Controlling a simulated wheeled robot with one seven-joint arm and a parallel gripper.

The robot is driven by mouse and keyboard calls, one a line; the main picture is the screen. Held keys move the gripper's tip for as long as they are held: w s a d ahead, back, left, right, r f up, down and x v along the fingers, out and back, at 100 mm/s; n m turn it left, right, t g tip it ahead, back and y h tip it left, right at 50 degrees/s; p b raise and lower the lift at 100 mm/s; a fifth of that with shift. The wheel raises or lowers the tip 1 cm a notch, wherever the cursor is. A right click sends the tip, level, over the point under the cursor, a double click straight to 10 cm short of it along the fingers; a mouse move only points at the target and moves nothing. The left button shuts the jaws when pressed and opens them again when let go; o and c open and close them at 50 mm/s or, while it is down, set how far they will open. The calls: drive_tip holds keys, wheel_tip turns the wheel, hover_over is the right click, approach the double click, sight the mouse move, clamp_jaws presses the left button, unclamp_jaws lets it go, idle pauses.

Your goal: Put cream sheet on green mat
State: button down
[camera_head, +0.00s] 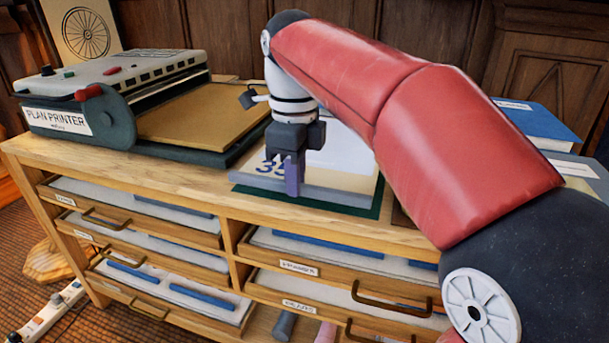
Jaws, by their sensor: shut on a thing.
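The green mat (376,208) lies on the cabinet top, showing as a dark green rim at the front and right of what lies on it. The cream sheet (345,180), with blue figures at its left and a paler area behind, lies over the mat. A grey strip (330,197) runs along its front edge. My gripper (293,190) points down at the sheet's front left, its purple fingers shut on the sheet near the strip. The fingertip contact is small, and my arm hides the sheet's back right. I cannot tell whether the sheet touches the mat.
A plan printer (60,120) with a brown bed (200,112) stands left of the mat. Blue and grey books (540,125) are at the right, behind my arm. Open drawers (140,215) jut out below the cabinet top (150,170). Panelled wall stands behind.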

drive_tip(key=w, duration=0.2)
drive_tip(key=w+d, duration=0.1)
drive_tip(key=shift+w+d, duration=0.2)
drive_tip(key=shift+w, duration=0.2)
drive_tip(key=shift+f, duration=1.75)
drive_tip(key=shift+f+b, duration=0.1)
drive_tip(key=shift+b, duration=0.2)
drive_tip(key=c, duration=1.4)
unclamp_jaws()
drive_tip(key=shift+c, duration=0.2)
